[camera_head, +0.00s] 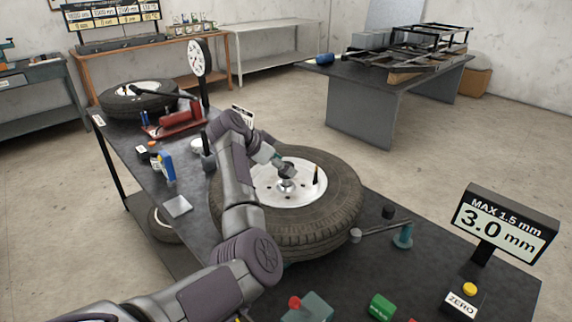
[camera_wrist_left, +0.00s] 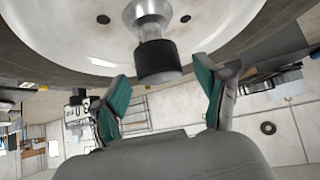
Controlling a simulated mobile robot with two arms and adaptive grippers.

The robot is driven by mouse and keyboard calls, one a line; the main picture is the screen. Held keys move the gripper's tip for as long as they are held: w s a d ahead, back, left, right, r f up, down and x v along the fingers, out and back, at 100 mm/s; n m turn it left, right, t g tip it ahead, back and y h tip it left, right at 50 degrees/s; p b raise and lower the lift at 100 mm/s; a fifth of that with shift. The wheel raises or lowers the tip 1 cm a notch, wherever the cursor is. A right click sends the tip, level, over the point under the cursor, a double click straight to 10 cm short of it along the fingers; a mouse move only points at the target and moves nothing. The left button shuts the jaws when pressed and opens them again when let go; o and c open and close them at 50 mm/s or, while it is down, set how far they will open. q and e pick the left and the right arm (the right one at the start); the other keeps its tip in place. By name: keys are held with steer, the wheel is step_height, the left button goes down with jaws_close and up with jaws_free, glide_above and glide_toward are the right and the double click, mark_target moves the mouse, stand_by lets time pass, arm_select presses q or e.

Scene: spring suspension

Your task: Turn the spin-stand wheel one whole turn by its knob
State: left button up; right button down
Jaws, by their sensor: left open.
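The spin-stand wheel lies flat on the dark bench, with a black tyre (camera_head: 325,222) and a white rim (camera_head: 300,199). A slim black post with a yellow tip (camera_head: 316,176) stands on the right part of the rim. My left gripper (camera_head: 285,170) is over the rim, close to the silver hub (camera_head: 287,186). In the left wrist view my open left gripper (camera_wrist_left: 163,95) has its teal fingers apart. A black cylinder (camera_wrist_left: 158,62) on a silver stem lies between and just beyond them; I cannot tell whether it is the knob. My right gripper is not in view.
A display (camera_head: 503,226) reads 3.0 mm, MAX 1.5 mm. A ZERO box with a yellow button (camera_head: 462,301) stands below it. A grey arm (camera_head: 385,229) with a teal end lies right of the tyre. A second wheel (camera_head: 138,98) and a red tool (camera_head: 178,119) are farther left.

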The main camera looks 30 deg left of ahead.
arm_select(q)
steer(key=shift+x, duration=0.8)
jaws_close()
